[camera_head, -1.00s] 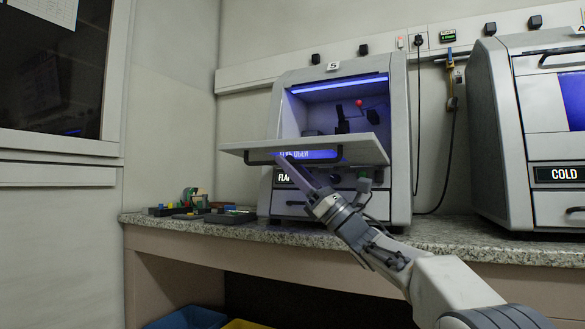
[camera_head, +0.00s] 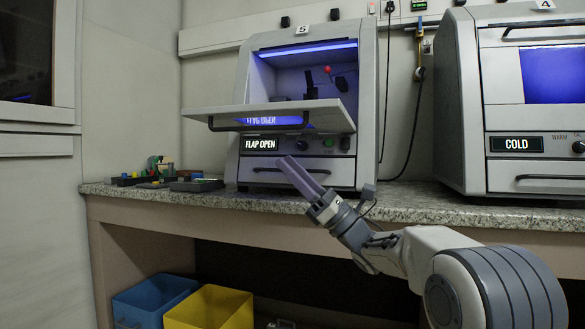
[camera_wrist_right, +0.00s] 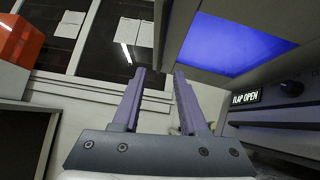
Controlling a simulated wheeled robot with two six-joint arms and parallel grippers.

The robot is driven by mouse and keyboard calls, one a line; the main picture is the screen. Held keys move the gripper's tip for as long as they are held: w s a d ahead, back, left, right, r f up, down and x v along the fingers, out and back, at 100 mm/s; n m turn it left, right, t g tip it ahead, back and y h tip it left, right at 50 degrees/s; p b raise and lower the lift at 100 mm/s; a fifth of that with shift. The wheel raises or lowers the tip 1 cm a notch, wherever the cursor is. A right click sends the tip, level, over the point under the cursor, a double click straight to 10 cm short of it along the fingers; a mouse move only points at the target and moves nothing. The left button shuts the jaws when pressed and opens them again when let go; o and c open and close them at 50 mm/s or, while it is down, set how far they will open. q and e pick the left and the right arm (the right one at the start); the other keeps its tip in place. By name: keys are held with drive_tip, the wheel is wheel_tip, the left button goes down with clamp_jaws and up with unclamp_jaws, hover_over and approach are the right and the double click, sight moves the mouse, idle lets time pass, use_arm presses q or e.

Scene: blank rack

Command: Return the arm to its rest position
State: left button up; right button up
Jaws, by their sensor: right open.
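My right gripper (camera_head: 298,178) is in front of the lower part of the "FLAP OPEN" machine, below its lowered flap (camera_head: 275,116). In the right wrist view the two fingers (camera_wrist_right: 160,85) stand apart with nothing between them, so it is open and empty. My right arm reaches in from the lower right of the head view. The machine (camera_head: 368,105) is lit blue inside, with a small red ball on a dark stand visible in it. The machine's underside and label also show at the right of the wrist view. My left gripper is not in view.
The speckled counter (camera_head: 420,205) runs under both machines. A "COLD" machine (camera_head: 464,100) stands at the right. Dark trays with small coloured parts (camera_head: 195,185) lie on the counter's left. A blue bin (camera_head: 148,300) and a yellow bin (camera_head: 212,308) stand below.

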drive_tip(key=w+a+f+m+t+h+p, duration=0.1)
drive_tip(key=w+a+m+t+h+p, duration=0.15)
drive_tip(key=m+t+h+p, duration=0.65)
drive_tip(key=w+a+f+m+t+h+b, duration=0.1)
drive_tip(key=a+m+h, duration=0.3)
drive_tip(key=m, duration=1.1)
drive_tip(key=s+d+f+m+g+h+p, duration=0.1)
drive_tip(key=s+f+m+g+h+p, duration=0.5)
drive_tip(key=s+f+m, duration=0.4)
drive_tip(key=s+d+f+m+g+h+p, duration=0.2)
drive_tip(key=s+d+f+m+g, duration=0.15)
drive_tip(key=s, duration=0.65)
drive_tip(key=s+d+f+m+g+h+p, duration=0.2)
drive_tip(key=s+d+f+m+g, duration=0.15)
drive_tip(key=s, duration=0.75)
drive_tip(key=s+d+f+m+g+h+p, duration=0.2)
drive_tip(key=s+d+f+m+g, duration=0.15)
drive_tip(key=s, duration=0.65)
wheel_tip(320, 180, up, 37)
drive_tip(key=a+p, duration=0.1)
drive_tip(key=p, duration=3.6)
drive_tip(key=shift+w+m, duration=0.4)
drive_tip(key=shift+m, duration=0.05)
